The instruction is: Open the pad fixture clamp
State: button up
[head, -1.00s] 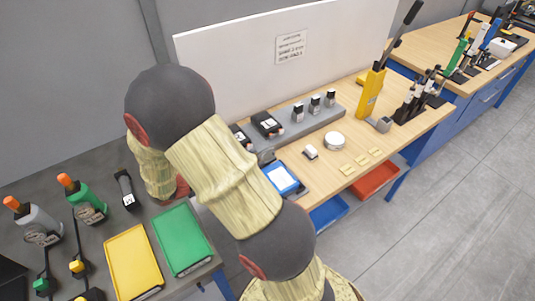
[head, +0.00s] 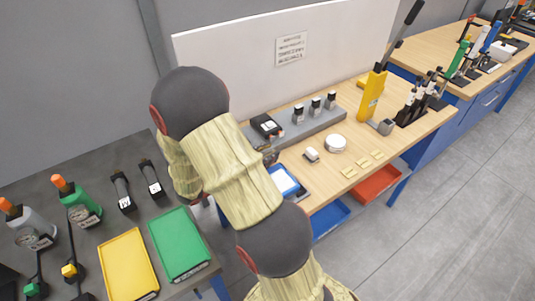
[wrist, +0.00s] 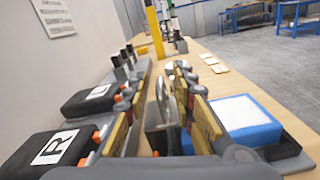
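The pad fixture appears to be the blue block with a white top (head: 284,180) on the wooden bench, partly hidden by my arm. In the wrist view the blue block with its white pad (wrist: 242,117) lies to the right of my gripper (wrist: 162,108). My gripper's yellow-padded fingers stand apart. An upright grey metal piece (wrist: 163,124), possibly the clamp's lever, shows between them. I cannot tell whether either finger touches it. In the head view my arm hides most of the gripper and the clamp.
Black boxes on a grey rail (wrist: 88,102) stand close to the left of my gripper. A white round object (head: 335,143) and yellow pads (head: 362,163) lie farther right. A yellow lever tool (head: 372,95) stands beyond. Green (head: 179,243) and yellow (head: 128,264) trays lie on the dark table.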

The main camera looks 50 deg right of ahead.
jog(key=shift+c, duration=1.2)
jog(key=c, duration=0.4)
grip_shut()
